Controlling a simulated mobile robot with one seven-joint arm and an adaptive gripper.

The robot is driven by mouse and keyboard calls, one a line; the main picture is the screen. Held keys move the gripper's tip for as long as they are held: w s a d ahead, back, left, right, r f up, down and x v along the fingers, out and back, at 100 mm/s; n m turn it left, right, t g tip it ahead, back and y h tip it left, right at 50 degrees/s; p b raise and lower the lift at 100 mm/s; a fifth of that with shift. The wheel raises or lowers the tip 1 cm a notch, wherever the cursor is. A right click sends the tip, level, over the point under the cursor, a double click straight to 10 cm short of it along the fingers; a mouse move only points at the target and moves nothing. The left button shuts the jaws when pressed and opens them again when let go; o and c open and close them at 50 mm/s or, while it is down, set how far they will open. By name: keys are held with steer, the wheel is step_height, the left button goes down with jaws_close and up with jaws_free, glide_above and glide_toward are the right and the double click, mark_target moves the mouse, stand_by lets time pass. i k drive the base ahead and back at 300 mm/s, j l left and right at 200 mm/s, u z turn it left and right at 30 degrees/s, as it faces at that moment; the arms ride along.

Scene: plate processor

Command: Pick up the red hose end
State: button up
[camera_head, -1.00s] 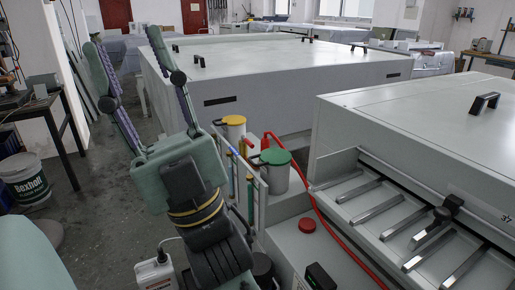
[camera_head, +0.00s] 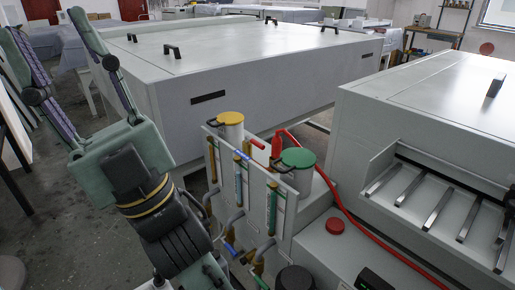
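The red hose (camera_head: 349,215) runs along the side of the right-hand machine and arches up behind the green-lidded container. Its red end (camera_head: 277,145) points down between the yellow-lidded and green-lidded containers, and its lowest part is hidden. My gripper (camera_head: 45,24) is at the upper left, pointing up, with its two teal fingers spread apart and nothing between them. It is well to the left of the hose end and not touching it.
The yellow-lidded container (camera_head: 230,119) and green-lidded container (camera_head: 299,158) stand behind a white panel (camera_head: 228,165) with coloured tubes. Large machines (camera_head: 250,62) stand behind and at right (camera_head: 430,105). Floor at left is open.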

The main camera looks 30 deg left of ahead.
mark_target(276, 143)
steer(key=j, duration=1.2)
steer(key=i+j, duration=0.3)
steer(key=j, duration=0.25)
